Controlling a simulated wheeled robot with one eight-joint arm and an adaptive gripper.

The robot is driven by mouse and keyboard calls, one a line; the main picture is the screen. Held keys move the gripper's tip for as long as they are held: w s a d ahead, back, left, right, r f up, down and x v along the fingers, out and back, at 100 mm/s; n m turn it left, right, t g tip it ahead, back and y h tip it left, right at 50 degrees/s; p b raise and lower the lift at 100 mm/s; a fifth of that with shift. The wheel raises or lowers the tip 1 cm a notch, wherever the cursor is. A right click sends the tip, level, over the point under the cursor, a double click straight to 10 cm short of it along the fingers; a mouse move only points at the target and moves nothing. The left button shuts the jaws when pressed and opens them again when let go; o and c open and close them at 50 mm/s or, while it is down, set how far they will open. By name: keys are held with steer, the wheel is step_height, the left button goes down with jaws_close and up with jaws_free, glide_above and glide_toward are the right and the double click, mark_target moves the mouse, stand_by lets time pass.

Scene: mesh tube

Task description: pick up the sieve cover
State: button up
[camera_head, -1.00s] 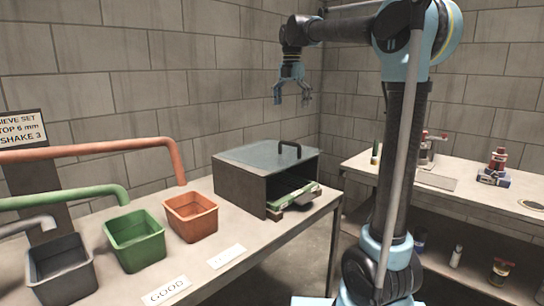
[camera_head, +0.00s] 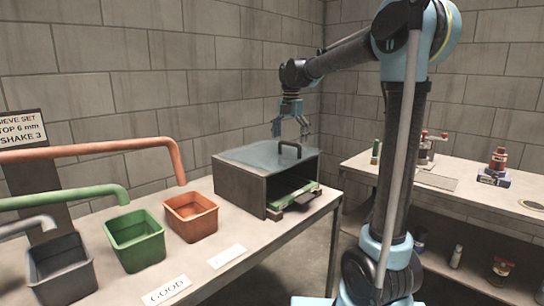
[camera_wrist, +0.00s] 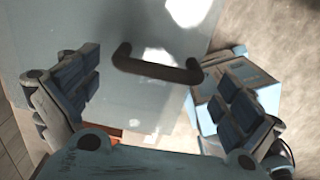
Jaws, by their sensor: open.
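The sieve cover (camera_head: 255,154) is a grey-blue flat lid on top of a dark box (camera_head: 240,187) on the left table. A dark arched handle (camera_head: 290,148) stands near its right side. In the wrist view the cover (camera_wrist: 110,25) fills the middle and the handle (camera_wrist: 157,66) lies across between my fingers. My gripper (camera_head: 291,132) is open and empty, pointing down just above the handle. Its two fingers also show in the wrist view (camera_wrist: 155,95), spread to either side of the handle and apart from it.
Green (camera_head: 135,245), orange (camera_head: 192,219) and grey (camera_head: 62,277) bins stand left of the box, with coloured pipes above them. A green-edged tray (camera_head: 294,196) shows in the box's open front. A second bench (camera_head: 435,185) with bottles stands at the right.

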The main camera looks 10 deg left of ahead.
steer(key=shift+f, duration=1.4)
steer(key=c, duration=2.1)
steer(key=shift+o, duration=0.2)
steer(key=shift+r, duration=0.1)
